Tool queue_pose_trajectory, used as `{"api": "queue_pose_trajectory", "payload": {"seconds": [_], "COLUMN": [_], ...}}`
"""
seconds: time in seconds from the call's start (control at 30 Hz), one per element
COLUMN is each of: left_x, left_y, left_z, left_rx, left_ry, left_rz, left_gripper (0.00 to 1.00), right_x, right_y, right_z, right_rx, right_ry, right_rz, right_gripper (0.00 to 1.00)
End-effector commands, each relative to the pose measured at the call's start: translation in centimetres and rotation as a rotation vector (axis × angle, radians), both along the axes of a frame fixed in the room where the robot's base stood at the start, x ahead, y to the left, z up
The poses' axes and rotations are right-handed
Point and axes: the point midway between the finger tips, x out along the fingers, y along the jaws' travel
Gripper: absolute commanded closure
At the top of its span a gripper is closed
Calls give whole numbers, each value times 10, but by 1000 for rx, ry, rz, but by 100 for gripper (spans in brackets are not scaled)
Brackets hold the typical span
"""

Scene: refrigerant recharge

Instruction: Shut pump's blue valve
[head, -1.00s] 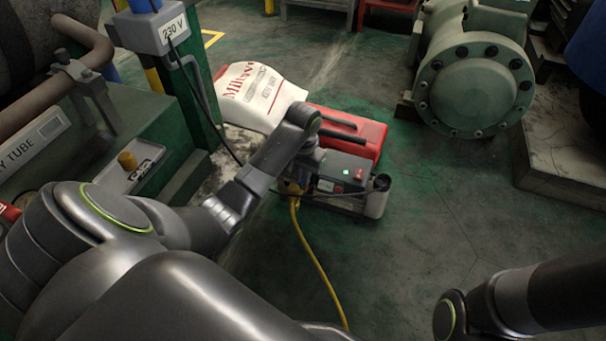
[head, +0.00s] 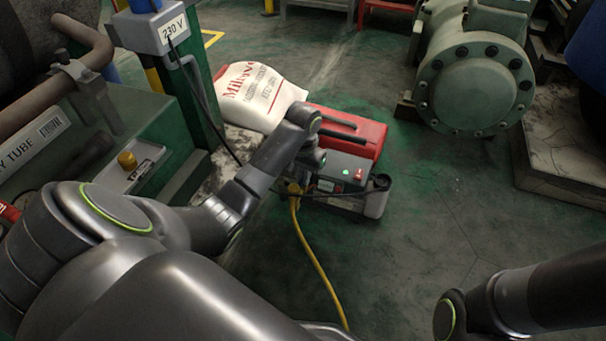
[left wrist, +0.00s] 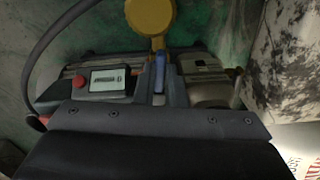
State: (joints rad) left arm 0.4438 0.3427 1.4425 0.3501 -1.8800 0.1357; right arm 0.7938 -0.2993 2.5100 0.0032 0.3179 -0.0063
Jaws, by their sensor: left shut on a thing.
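The pump (head: 345,172) stands on the floor in the middle of the head view, with a dark top, a green light and a red button. In the left wrist view its body (left wrist: 105,82) shows a small screen and a red knob. The blue valve (left wrist: 159,72) shows there as a narrow upright blue lever below a round yellow part (left wrist: 150,14). My left gripper (left wrist: 160,88) is shut on the blue valve, with a finger on either side. In the head view my wrist hides the valve and most of the fingers. My right gripper is out of view.
A yellow hose (head: 318,262) runs from the pump's near side along the floor. A red case (head: 352,132) and a white printed sack (head: 262,95) lie behind it. A green post (head: 200,95) stands left.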

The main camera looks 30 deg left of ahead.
Motion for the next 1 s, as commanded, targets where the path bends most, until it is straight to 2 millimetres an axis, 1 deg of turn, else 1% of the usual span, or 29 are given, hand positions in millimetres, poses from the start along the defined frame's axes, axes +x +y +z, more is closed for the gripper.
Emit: {"api": "queue_pose_trajectory", "payload": {"seconds": [0.47,1.0], "left_x": [0,0], "left_y": [1,1], "left_z": [1,3], "left_rx": [2,1], "left_ry": [0,1], "left_rz": [-1,-157], "left_gripper": [100,100], "right_x": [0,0], "right_y": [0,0], "right_z": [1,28], "right_rx": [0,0], "right_ry": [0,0], "right_rz": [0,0], "right_gripper": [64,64]}}
